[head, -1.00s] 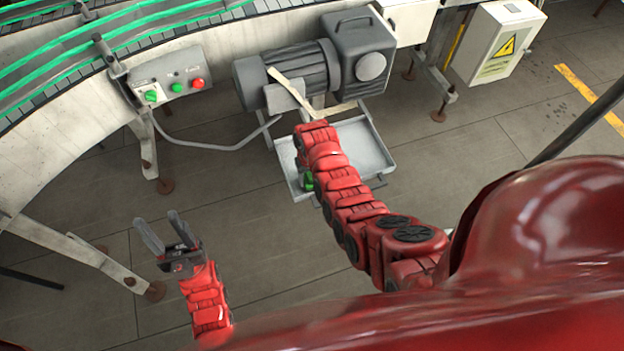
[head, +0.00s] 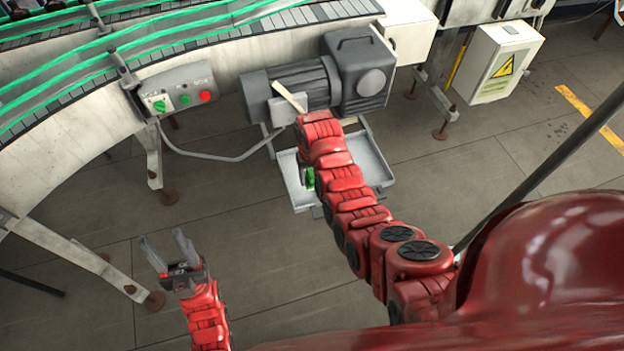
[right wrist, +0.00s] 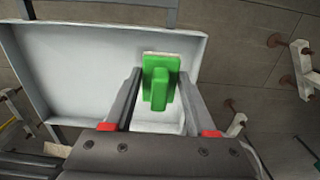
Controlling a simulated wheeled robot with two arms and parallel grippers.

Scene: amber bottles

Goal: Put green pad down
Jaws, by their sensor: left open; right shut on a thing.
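The green pad (right wrist: 161,82) is a green block with a handle and a pale layer at its far edge. It sits between the fingers of my right gripper (right wrist: 161,75), which is shut on it. In the head view a bit of the green pad (head: 308,178) shows beside my right arm, over the grey tray (head: 372,160). My arm hides most of the right gripper there. The tray also shows behind the pad in the right wrist view (right wrist: 70,70). I cannot tell whether the pad touches it. My left gripper (head: 168,250) is open and empty, above the floor.
A grey motor (head: 305,85) stands behind the tray, with a pale strip (head: 290,97) in front of it. A control box (head: 180,88) with buttons is on the curved conveyor (head: 75,95). A white electrical cabinet (head: 503,62) stands at the right. Floor around the tray is clear.

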